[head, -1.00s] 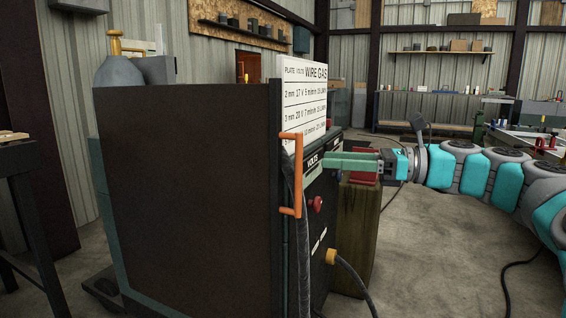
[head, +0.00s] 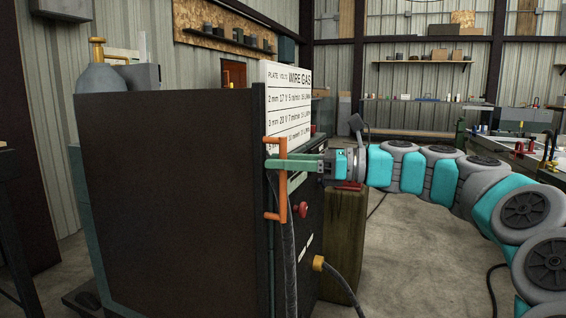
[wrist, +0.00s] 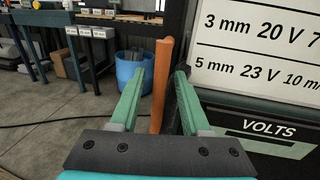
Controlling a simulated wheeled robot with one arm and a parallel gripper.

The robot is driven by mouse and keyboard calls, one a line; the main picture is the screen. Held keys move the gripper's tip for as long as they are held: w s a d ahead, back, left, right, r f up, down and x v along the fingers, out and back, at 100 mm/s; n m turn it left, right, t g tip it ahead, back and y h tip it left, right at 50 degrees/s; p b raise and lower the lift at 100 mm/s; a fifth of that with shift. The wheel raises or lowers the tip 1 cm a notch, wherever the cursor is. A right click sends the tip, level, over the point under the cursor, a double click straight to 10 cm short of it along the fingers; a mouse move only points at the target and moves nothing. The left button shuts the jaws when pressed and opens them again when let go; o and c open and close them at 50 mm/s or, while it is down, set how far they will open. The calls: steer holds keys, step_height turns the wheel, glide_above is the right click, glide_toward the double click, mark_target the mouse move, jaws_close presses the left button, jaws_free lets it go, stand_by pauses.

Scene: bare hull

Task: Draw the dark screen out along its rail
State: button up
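The dark screen (head: 170,200) is a large upright dark brown panel along the side of the welding machine (head: 312,235). Its upright orange handle (head: 283,196) is at the panel's right edge; it also shows in the wrist view (wrist: 161,90). My gripper (head: 271,163) is level with the upper part of the handle, its green fingers reaching left across it. In the wrist view my gripper (wrist: 158,78) is open with the handle bar between its fingers, nearer the right one. I see a gap on the left of the bar; contact on the right is unclear.
A white settings chart (head: 288,105) stands above the machine. A red knob (head: 301,210) and a cable from a yellow plug (head: 318,263) sit below my gripper. A wooden post (head: 343,235) is close behind. The floor at lower right is mostly clear.

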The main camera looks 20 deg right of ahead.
jaws_close()
stand_by(1.2)
